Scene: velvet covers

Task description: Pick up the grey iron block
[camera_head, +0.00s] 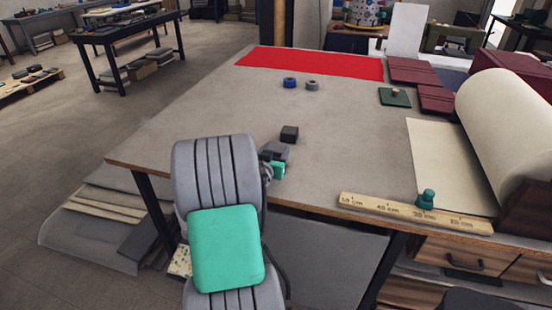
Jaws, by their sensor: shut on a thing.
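The grey iron block (289,134) is a small dark cube near the middle of the table. My gripper (284,147) reaches over the table's near edge, partly hidden behind my own grey and green arm. It is shut on the block, which shows at the far end of the fingers. The exact finger contact is too small to see. I cannot tell whether the block rests on the table or is slightly above it.
The table's left side is clear.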

